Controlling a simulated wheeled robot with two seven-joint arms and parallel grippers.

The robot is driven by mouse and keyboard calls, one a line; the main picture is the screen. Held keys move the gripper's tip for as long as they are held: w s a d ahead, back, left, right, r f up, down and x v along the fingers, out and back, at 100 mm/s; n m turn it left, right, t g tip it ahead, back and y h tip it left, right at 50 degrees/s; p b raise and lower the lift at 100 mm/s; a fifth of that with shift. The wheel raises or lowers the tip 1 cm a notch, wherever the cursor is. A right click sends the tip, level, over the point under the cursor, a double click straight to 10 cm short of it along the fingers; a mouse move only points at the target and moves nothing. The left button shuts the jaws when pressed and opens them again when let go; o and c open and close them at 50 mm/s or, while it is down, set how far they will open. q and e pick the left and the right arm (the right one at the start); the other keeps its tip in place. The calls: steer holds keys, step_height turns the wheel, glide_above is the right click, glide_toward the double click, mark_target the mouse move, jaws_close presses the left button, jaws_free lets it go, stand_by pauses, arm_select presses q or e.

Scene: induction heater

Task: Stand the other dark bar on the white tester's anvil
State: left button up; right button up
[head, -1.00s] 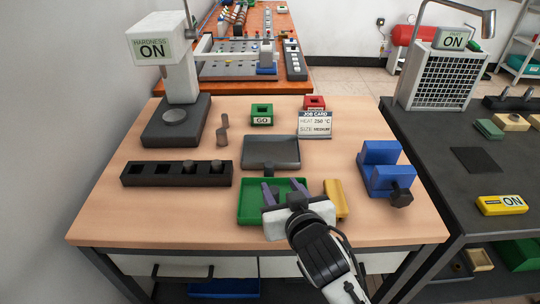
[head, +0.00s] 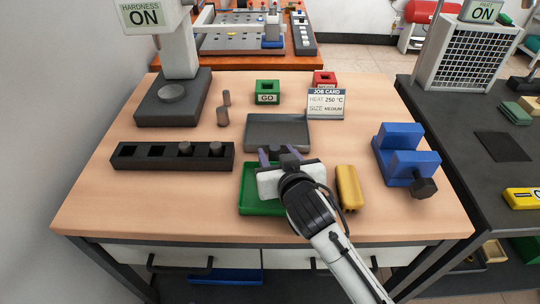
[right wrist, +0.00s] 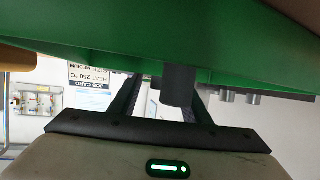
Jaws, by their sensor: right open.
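The white tester (head: 180,45) stands at the back left. Its round grey anvil (head: 172,93) looks bare. My left gripper is not in view.
A black rack (head: 130,156) holds dark pieces at the left. A grey tray (head: 250,136) lies just beyond my gripper. A yellow block (head: 348,187) and a blue fixture (head: 405,155) are to the right. A job card (head: 326,103) stands behind.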

steer(key=shift+w+f, duration=0.15)
steer(key=shift+w, duration=0.1)
steer(key=shift+s+r, duration=0.15)
steer(key=shift+r, duration=0.05)
steer(key=shift+c, duration=0.4)
jaws_close()
